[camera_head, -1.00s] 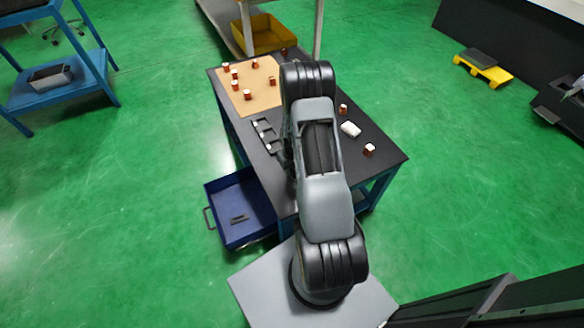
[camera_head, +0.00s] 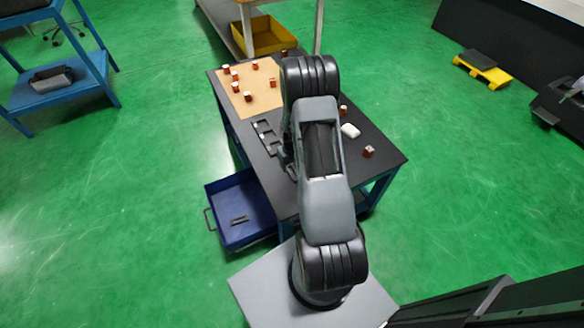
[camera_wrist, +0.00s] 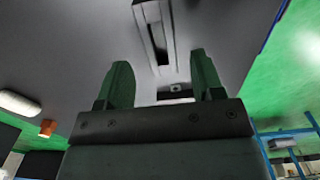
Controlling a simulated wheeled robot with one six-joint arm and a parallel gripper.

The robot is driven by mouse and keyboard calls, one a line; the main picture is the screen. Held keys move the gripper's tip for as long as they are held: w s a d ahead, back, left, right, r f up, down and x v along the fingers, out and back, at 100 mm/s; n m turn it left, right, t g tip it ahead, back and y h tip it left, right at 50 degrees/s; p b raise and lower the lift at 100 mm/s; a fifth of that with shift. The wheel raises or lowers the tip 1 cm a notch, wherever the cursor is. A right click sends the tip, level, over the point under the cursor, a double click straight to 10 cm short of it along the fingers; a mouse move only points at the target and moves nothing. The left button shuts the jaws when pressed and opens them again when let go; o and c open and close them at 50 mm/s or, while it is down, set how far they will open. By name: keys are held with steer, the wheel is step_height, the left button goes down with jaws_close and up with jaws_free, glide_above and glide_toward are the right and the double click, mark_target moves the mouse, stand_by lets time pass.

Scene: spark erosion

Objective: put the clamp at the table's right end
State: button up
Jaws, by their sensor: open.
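The black-topped table (camera_head: 385,160) stands in front of me, and my arm covers its middle. A dark grey slotted holder (camera_head: 266,132) lies near its left edge. In the wrist view my gripper (camera_wrist: 163,76) is open, its two green fingers apart over the dark table top. A long grey slotted piece (camera_wrist: 157,36) lies beyond the fingers, and a small grey part (camera_wrist: 176,92) shows between them near the palm. I cannot tell which of these, if any, is the clamp. In the head view my gripper is hidden behind my arm.
A tan board (camera_head: 262,101) with several small red-brown, white-topped pieces lies at the far left of the table. A white block (camera_head: 350,131) and a red-brown piece (camera_head: 368,152) stand on the right. A blue drawer (camera_head: 225,235) sticks out at the left with a small dark item inside.

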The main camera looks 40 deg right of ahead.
steer(key=a+r+p, duration=0.1)
steer(key=a+r, duration=0.3)
steer(key=r, duration=1.1)
steer(key=s+a+r+n+t, duration=0.1)
steer(key=s+a+r+t, duration=0.2)
steer(key=s+a+r, duration=1)
step_height(320, 180, up, 2)
steer(key=shift+s+a+r, duration=0.15)
steer(key=shift+a+r, duration=0.05)
steer(key=shift+a, duration=0.05)
steer(key=shift+r, duration=0.1)
